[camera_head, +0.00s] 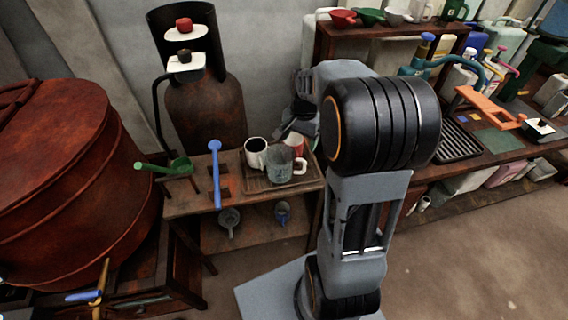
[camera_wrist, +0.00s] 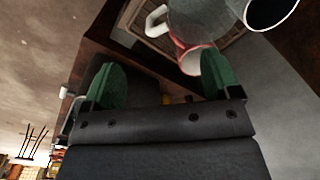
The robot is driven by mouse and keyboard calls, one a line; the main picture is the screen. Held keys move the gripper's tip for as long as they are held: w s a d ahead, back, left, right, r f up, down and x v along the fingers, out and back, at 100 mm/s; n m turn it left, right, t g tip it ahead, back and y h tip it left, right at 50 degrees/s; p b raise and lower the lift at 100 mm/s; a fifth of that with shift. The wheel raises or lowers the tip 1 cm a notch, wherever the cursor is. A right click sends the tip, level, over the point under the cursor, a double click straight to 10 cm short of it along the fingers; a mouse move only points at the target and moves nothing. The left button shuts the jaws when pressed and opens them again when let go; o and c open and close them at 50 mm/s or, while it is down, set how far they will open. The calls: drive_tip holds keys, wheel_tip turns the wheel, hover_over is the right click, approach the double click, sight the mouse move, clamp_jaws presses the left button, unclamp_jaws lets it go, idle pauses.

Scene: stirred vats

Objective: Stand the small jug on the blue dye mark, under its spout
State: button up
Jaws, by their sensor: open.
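A grey speckled vessel (camera_head: 280,166) with a white handle stands on a tray on the small table; it looks like the small jug, though I cannot be sure. It also shows at the top of the wrist view (camera_wrist: 205,18). My gripper (camera_head: 296,130) is above and behind the tray, partly hidden by my arm. In the wrist view its green fingers (camera_wrist: 162,82) are apart with nothing between them. A blue-handled tap or lever (camera_head: 215,172) stands left of the tray. I cannot make out a blue dye mark; a reddish patch (camera_head: 229,186) lies beside that lever.
A white mug (camera_head: 255,153) and a red-and-white cup (camera_head: 296,144) crowd the vessel on the tray (camera_head: 262,187). A green lever (camera_head: 165,168) and rusty vat (camera_head: 65,170) are left.

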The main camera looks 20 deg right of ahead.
sight(286, 165)
wheel_tip(286, 165, down, 10)
drive_tip(key=shift+a, duration=0.15)
idle(0.5)
drive_tip(key=shift+f, duration=0.1)
clamp_jaws()
idle(0.6)
